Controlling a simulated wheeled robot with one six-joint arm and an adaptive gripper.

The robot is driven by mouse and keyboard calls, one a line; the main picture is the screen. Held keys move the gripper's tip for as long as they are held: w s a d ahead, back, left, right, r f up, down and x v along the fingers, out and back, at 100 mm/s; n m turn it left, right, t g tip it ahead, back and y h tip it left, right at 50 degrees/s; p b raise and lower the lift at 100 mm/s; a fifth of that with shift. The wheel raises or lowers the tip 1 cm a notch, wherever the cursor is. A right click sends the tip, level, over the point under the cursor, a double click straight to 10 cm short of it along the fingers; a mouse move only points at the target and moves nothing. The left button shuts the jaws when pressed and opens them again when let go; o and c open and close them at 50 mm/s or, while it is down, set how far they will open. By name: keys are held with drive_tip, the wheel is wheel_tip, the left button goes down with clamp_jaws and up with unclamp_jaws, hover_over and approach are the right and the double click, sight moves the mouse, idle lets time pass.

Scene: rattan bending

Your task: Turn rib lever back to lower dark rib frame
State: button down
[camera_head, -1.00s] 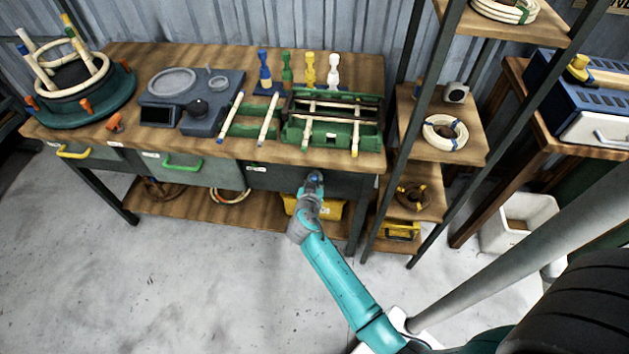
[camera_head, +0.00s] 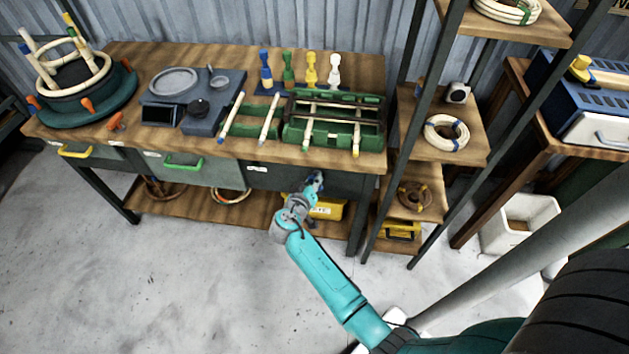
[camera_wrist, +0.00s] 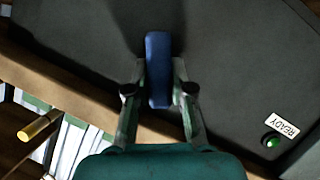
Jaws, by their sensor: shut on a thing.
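The rib lever is a blue bar (camera_wrist: 158,60) on the dark front panel (camera_wrist: 230,60) of the bench. In the wrist view my gripper (camera_wrist: 160,92) has one finger on each side of the lever and is shut on it. The lever stands nearly upright in that view. In the head view my gripper (camera_head: 317,180) is at the bench front, below the green rib fixture (camera_head: 372,128), and mostly hides the lever. Dark bars of the rib frame (camera_head: 345,101) lie across the fixture, with pale rattan rods there too. The frame's exact height is hard to tell.
A READY label (camera_wrist: 282,125) and a lit green lamp (camera_wrist: 271,141) are on the panel right of the lever. A yellow box (camera_head: 328,209) sits on the lower shelf behind my arm. A shelf rack (camera_head: 437,150) stands close on the right. Floor on the left is clear.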

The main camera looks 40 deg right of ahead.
drive_tip(key=n+h, duration=0.1)
drive_tip(key=n, duration=0.1)
drive_tip(key=n+g+h, duration=0.1)
drive_tip(key=n, duration=0.1)
drive_tip(key=shift+w+a+f, duration=0.15)
drive_tip(key=shift+w+f, duration=0.05)
drive_tip(key=n, duration=0.1)
drive_tip(key=n+h, duration=0.1)
drive_tip(key=n, duration=0.1)
drive_tip(key=n+h, duration=0.1)
drive_tip(key=n, duration=0.1)
drive_tip(key=shift+f, duration=0.25)
drive_tip(key=shift+h, duration=0.3)
drive_tip(key=c, duration=1)
unclamp_jaws()
drive_tip(key=shift+a, duration=0.1)
drive_tip(key=v, duration=1.1)
drive_tip(key=shift+a, duration=0.45)
